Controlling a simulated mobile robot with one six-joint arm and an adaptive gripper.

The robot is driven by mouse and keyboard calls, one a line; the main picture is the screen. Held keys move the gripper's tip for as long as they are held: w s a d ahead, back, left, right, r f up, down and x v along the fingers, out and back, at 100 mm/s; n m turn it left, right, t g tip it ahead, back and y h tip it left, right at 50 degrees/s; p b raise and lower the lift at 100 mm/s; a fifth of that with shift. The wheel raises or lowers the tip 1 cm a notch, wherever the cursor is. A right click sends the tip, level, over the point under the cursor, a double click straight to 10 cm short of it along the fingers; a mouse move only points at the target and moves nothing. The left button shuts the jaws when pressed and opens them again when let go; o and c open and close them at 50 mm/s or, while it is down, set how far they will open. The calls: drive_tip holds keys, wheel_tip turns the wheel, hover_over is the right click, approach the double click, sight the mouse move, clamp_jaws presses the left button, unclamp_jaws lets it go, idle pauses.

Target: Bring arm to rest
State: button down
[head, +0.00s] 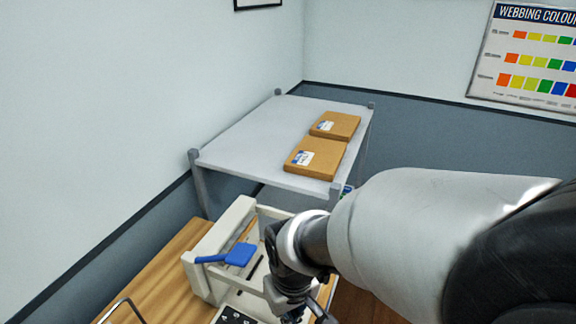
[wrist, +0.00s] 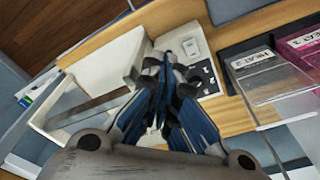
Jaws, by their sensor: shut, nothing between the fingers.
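My gripper (wrist: 160,112) shows in the wrist view with its blue-padded fingers drawn together and nothing visible between them. It is above the wooden bench, near a cream open-topped box. In the head view my arm reaches in from the right, and its wrist hangs beside the cream box (head: 206,262). My arm hides part of that box, and the fingertips are not clear there.
A blue brush-like tool (head: 236,254) lies on the box. A grey shelf (head: 240,140) with two cardboard packets (head: 316,158) stands behind. Bare wood (head: 160,290) shows at left.

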drive_tip(key=s+d+r+m+t+b, duration=0.1)
drive_tip(key=s+d+r+m+b, duration=0.1)
drive_tip(key=s+d+r, duration=0.2)
drive_tip(key=s+d+r+m+t+b, duration=0.2)
drive_tip(key=s+d, duration=0.4)
drive_tip(key=d, duration=0.4)
wheel_tip(320, 180, up, 2)
drive_tip(key=shift+s+d+r+m+h+b, duration=0.15)
drive_tip(key=shift+s+m+h+b, duration=0.25)
drive_tip(key=shift+m, duration=0.3)
drive_tip(key=shift+w, duration=0.25)
